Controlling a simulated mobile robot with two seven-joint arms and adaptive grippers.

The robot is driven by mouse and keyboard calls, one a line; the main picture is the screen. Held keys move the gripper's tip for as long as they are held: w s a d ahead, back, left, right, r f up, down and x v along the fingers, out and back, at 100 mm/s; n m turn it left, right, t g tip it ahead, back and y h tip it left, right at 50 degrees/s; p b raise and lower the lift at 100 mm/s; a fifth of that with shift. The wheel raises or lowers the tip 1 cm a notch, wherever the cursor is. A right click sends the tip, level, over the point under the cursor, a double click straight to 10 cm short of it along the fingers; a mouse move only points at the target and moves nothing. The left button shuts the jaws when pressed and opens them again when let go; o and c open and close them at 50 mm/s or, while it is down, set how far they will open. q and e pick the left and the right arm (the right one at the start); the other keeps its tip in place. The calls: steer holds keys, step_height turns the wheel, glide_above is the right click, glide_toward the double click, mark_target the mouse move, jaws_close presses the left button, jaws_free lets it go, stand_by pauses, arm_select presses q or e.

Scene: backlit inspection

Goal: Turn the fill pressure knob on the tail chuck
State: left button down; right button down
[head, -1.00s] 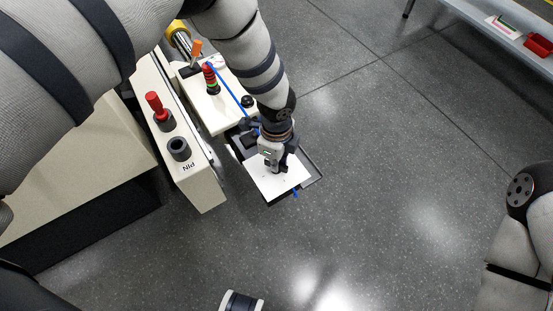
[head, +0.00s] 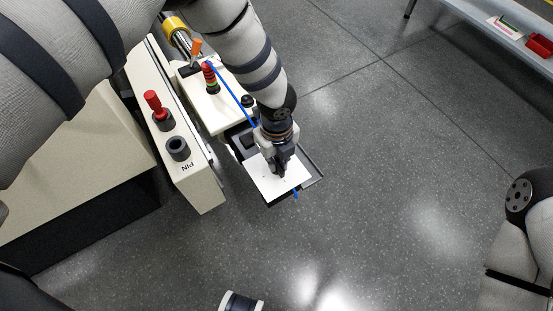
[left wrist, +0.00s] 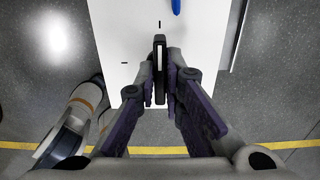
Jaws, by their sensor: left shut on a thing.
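The fill pressure knob (left wrist: 159,75) is a black bar with a white line, on a white panel (left wrist: 112,35) with short black tick marks. In the left wrist view its line points up toward the upper tick; another tick is at its left. My left gripper (left wrist: 164,85) is shut on the knob, one finger on each side. In the head view the gripper (head: 279,168) reaches down onto the white panel (head: 262,186) and hides the knob. The panel sits at the near end of the cream tail chuck housing (head: 225,113). My right gripper is out of view.
A long cream rail (head: 201,187) marked PIN, with a red-handled pin (head: 154,103) and a dark socket (head: 178,149), stands left of the panel. The floor right of the panel is clear.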

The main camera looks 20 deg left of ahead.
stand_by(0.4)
arm_select(q)
steer(key=c, duration=1.7)
jaws_free()
step_height(320, 180, up, 12)
